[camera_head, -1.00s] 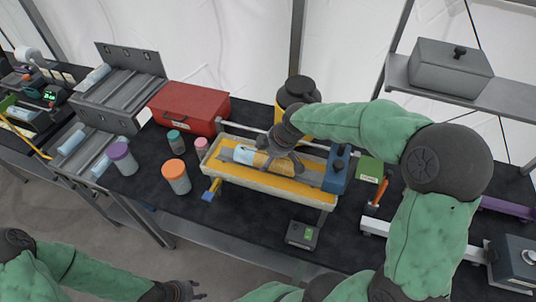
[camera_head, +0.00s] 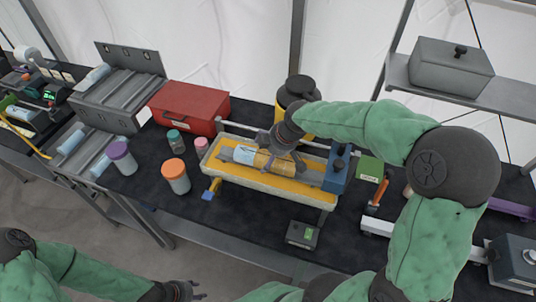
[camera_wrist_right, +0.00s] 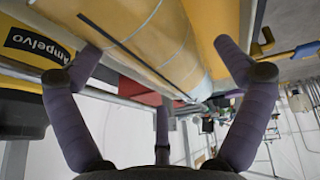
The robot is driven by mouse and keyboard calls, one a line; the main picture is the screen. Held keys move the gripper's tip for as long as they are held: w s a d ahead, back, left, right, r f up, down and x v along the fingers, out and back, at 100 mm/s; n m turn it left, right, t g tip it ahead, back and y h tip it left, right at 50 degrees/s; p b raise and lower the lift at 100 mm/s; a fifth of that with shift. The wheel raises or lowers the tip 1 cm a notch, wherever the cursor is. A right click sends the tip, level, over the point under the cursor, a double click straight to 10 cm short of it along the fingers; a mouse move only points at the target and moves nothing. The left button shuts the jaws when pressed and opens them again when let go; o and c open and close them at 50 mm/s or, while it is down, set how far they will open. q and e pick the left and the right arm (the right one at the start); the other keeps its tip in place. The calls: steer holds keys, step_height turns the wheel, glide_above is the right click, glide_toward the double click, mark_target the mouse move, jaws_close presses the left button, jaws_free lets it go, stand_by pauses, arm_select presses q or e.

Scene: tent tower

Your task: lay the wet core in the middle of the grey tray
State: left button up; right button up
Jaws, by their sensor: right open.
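A tan core (camera_head: 254,160) with a pale blue and white patch lies lengthwise in a long cream trough (camera_head: 262,184) with a yellow inside. Grey surface shows beyond both core ends, and I cannot tell whether it is the grey tray. My right gripper (camera_head: 281,158) is over the core, its fingers open on either side of it. In the right wrist view, the core (camera_wrist_right: 160,32) passes between the spread fingers (camera_wrist_right: 160,50); contact is unclear. My left gripper (camera_head: 193,291) is at the bottom edge, away from the trough; its opening is too small to judge.
Grey channelled trays (camera_head: 118,92) with pale cylinders stand at left. A red case (camera_head: 190,108), orange-lidded jar (camera_head: 175,177) and purple-lidded jar (camera_head: 122,158) are left of the trough. A blue block (camera_head: 337,170) is at its right end, and a small dark device (camera_head: 303,234) lies in front.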

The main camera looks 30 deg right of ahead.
steer(key=v, duration=1.1)
steer(key=shift+f, duration=0.1)
